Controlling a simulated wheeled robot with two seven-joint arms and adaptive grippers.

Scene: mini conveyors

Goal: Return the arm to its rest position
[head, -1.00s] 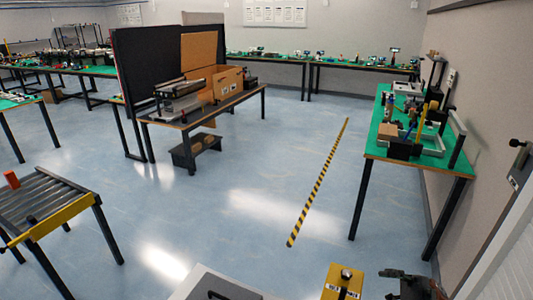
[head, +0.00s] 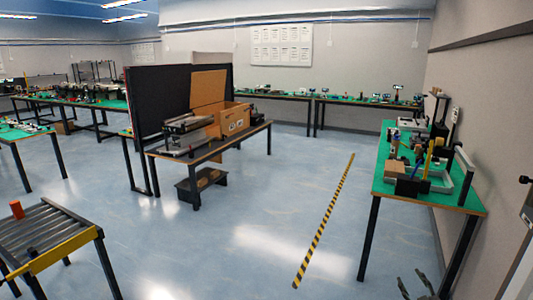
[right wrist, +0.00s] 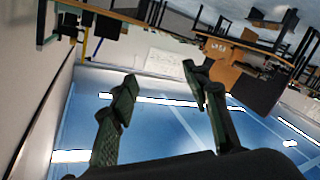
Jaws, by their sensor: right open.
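My right gripper (head: 417,284) shows at the bottom edge of the head view, in front of the right-hand green-topped table. Its fingers are apart. In the right wrist view, my right gripper (right wrist: 160,90) is open and empty, with nothing between its two dark fingers. The room looks tilted in that view. Most of my right arm is out of the head view, and my left gripper is not seen.
A green-topped table (head: 470,205) with tools stands at the right wall. A roller conveyor (head: 55,241) with a small red block (head: 17,209) is at lower left. A table (head: 250,134) with a cardboard box (head: 231,119) stands mid-room. The floor between is clear, with a striped line (head: 325,217).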

